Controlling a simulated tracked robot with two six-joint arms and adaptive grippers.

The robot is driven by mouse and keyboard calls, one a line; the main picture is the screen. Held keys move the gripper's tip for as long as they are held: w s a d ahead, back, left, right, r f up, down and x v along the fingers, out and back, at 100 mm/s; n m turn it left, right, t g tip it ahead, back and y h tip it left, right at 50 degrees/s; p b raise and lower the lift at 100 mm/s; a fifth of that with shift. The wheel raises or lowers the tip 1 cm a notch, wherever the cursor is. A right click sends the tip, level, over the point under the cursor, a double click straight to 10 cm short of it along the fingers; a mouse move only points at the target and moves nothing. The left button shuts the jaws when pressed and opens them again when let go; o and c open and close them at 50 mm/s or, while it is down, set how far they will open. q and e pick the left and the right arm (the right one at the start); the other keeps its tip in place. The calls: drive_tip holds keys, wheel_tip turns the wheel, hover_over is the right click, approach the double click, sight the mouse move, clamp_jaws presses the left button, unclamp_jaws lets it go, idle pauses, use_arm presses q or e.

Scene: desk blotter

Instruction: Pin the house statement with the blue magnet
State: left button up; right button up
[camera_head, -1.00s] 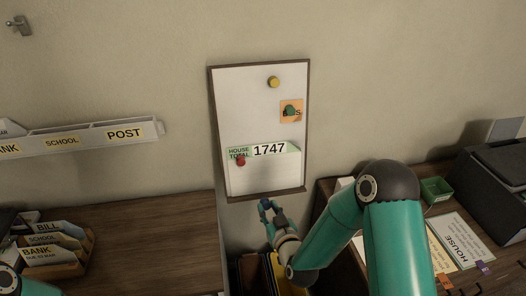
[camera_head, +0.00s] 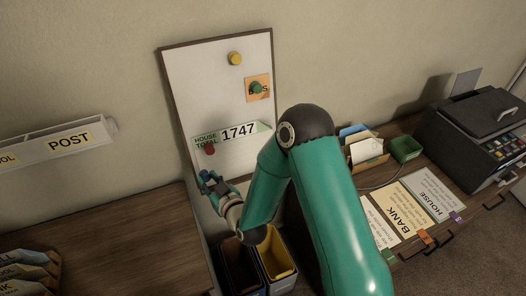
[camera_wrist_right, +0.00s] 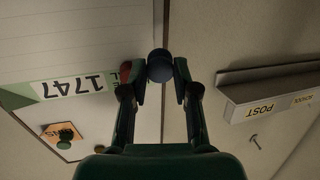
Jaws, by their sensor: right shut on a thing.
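The house statement (camera_head: 226,161) is a white sheet with a green band reading HOUSE TOTAL 1747. It lies on the lower part of the framed white board (camera_head: 200,85). A red magnet (camera_head: 209,149) sits at its upper left; it also shows in the right wrist view (camera_wrist_right: 126,72). My right gripper (camera_head: 207,180) is shut on the blue magnet (camera_wrist_right: 160,66), which shows dark blue between the fingertips. In the head view the gripper is in front of the board's lower left edge, below the red magnet. I cannot tell whether the blue magnet touches anything. My left gripper is out of view.
A yellow magnet (camera_head: 235,58) and an orange note (camera_head: 258,88) under a green magnet are higher on the board. A POST wall rack (camera_head: 70,142) is at left. Open bins (camera_head: 278,262) stand below. Papers, a green box (camera_head: 405,149) and a dark machine (camera_head: 475,135) occupy the right desk.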

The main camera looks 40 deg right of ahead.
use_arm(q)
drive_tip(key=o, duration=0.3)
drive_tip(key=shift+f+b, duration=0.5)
use_arm(e)
drive_tip(key=d+f+b, duration=0.3)
drive_tip(key=d+b, duration=0.2)
drive_tip(key=b, duration=0.1)
use_arm(q)
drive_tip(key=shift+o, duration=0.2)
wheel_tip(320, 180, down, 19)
drive_tip(key=b, duration=1.3)
use_arm(e)
drive_tip(key=s+d+r+m+h, duration=0.2)
drive_tip(key=s+d+r+h, duration=0.1)
drive_tip(key=d+r, duration=0.5)
drive_tip(key=shift+s+d+m+g, duration=0.3)
drive_tip(key=shift+s+d+g, duration=0.1)
drive_tip(key=shift+d, duration=0.8)
